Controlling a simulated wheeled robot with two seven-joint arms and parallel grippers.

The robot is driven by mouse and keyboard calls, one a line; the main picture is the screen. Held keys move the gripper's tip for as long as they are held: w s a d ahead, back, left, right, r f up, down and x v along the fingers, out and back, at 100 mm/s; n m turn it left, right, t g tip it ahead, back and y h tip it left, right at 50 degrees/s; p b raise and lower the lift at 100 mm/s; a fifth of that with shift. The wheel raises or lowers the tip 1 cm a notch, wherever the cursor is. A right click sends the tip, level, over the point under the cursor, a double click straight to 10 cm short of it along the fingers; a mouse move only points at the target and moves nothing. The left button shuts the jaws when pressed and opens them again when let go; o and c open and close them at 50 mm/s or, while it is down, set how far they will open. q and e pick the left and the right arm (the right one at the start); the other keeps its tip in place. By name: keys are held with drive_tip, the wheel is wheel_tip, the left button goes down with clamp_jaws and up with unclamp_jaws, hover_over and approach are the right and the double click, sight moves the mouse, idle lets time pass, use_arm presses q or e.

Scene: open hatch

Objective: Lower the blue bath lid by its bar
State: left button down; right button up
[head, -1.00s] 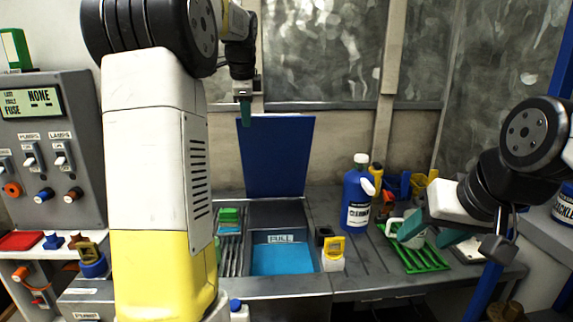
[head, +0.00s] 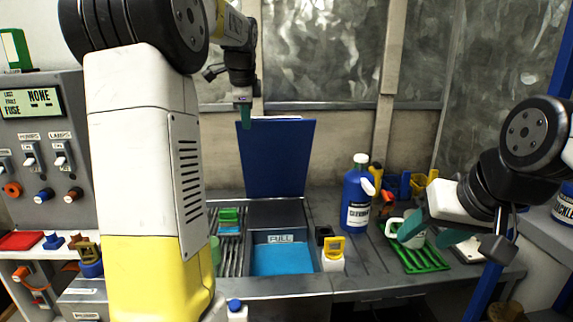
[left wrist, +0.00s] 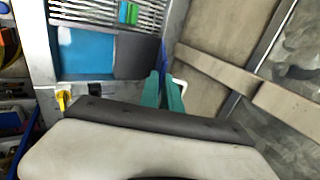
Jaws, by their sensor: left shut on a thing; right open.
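The blue bath lid (head: 276,160) stands raised, nearly upright, behind the bath with blue liquid (head: 282,260). In the left wrist view the lid (left wrist: 163,56) shows almost edge-on. A pale bar (left wrist: 181,84) shows beside the fingers there, and a thin pale strip shows along the lid's top edge in the head view. My left gripper (head: 245,121) is at the lid's top left and shut on the bar; its green fingers (left wrist: 163,92) hide the grasp itself. My right gripper (head: 428,232) is open and empty at the right, above the green rack.
A blue cleaner bottle (head: 358,196) and a yellow-topped item (head: 334,252) stand right of the bath. A green rack (head: 420,255) lies farther right. A ribbed tray (head: 229,248) is left of the bath. The air above the bath is clear.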

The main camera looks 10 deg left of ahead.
use_arm(q)
drive_tip(key=s+d+f+t, duration=0.1)
drive_tip(key=s+f, duration=0.3)
drive_tip(key=s, duration=0.2)
drive_tip(key=shift+d+f, duration=0.2)
drive_tip(key=shift+d, duration=0.15)
drive_tip(key=s+d+f, duration=0.1)
drive_tip(key=s+f, duration=0.5)
drive_tip(key=shift+d+f+t+y, duration=0.2)
drive_tip(key=shift+d+t+y, duration=0.1)
drive_tip(key=shift+d+t, duration=0.1)
drive_tip(key=shift+s+d+f, duration=0.15)
drive_tip(key=shift+s+f, duration=0.6)
drive_tip(key=shift+f, duration=0.25)
drive_tip(key=c, duration=1.6)
unclamp_jaws()
